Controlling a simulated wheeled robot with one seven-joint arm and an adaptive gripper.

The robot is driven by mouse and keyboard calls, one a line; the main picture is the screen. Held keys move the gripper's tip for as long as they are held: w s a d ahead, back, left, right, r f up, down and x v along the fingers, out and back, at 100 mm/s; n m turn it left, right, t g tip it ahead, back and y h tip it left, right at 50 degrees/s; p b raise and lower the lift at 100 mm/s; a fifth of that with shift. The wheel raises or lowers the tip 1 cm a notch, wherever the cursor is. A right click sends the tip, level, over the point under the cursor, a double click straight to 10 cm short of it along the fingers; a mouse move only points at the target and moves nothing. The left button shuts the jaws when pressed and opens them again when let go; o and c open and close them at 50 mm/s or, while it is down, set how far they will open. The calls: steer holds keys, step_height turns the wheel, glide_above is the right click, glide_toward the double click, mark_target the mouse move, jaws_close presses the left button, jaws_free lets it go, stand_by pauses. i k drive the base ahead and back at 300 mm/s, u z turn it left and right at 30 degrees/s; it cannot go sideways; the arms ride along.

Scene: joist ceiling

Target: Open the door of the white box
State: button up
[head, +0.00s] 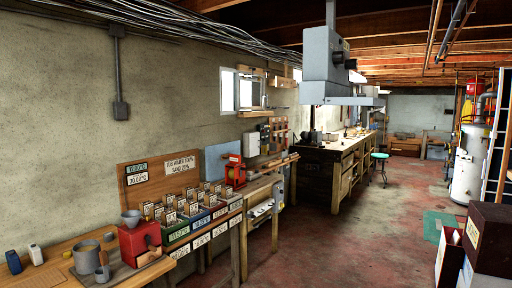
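I cannot tell for certain which thing is the white box. A small pale box (250,144) is fixed on the wall above the bench, with no door that I can make out. A large pale grey cabinet-like unit (323,53) hangs from the ceiling over the dark workbench, with a wider hood at its bottom. No door is seen standing open on any of these. My gripper is not in view.
A wooden bench along the left wall holds a red grinder (140,243), metal cups and labelled bins (205,216). A dark workbench (335,160) stands farther back, with a teal stool (380,158). Brown boxes (488,238) block the right foreground. The reddish floor (345,245) between is clear.

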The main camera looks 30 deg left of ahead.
mark_target(254, 140)
steer(key=k, duration=1.65)
steer(key=u, duration=0.65)
steer(key=i, duration=7.95)
steer(key=u, duration=0.3)
